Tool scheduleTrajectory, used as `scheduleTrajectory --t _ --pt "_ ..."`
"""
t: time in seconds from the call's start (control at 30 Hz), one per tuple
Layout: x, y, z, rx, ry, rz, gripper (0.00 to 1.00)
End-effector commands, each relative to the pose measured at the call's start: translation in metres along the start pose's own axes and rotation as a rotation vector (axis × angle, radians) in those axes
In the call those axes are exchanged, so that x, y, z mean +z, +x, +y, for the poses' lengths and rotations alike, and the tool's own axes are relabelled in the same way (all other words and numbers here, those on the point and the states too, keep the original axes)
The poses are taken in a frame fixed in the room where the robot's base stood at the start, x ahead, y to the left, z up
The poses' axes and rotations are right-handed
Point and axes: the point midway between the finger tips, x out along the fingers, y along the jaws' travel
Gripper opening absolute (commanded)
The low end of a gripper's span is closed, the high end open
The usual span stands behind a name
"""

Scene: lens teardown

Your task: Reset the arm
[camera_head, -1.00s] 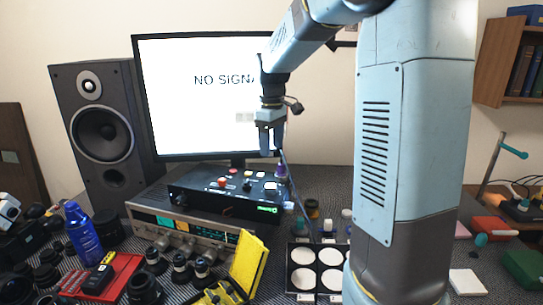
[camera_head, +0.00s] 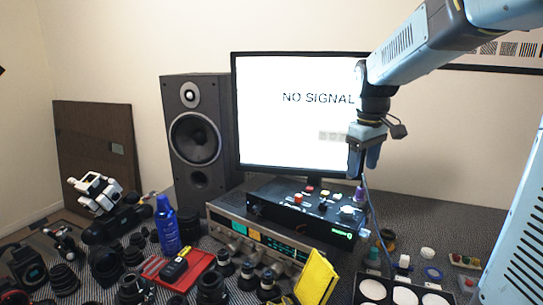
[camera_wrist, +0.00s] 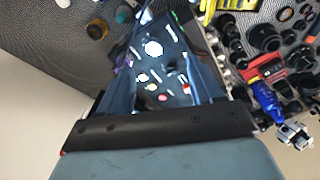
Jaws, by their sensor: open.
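My gripper (camera_head: 364,160) hangs pointing down in front of the right part of the monitor, above the black control box (camera_head: 305,212). Its jaws are apart and I see nothing held between them. My blue arm comes in from the upper right in the head view.
A monitor (camera_head: 290,115) reading NO SIGNAL and a black speaker (camera_head: 197,135) stand behind. A blue bottle (camera_head: 167,228), a red tray (camera_head: 197,263), several lens parts and a yellow case (camera_head: 316,278) crowd the front. A palette of white discs (camera_head: 404,296) is at right.

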Motion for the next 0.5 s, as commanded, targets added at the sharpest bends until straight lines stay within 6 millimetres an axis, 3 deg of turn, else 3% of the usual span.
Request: scheduleTrajectory --t 0.2,0.5 --pt "0.040 -0.020 -0.027 0.047 0.119 0.073 0.65" --pt "0.095 -0.031 -0.061 0.084 0.286 0.183 0.65"
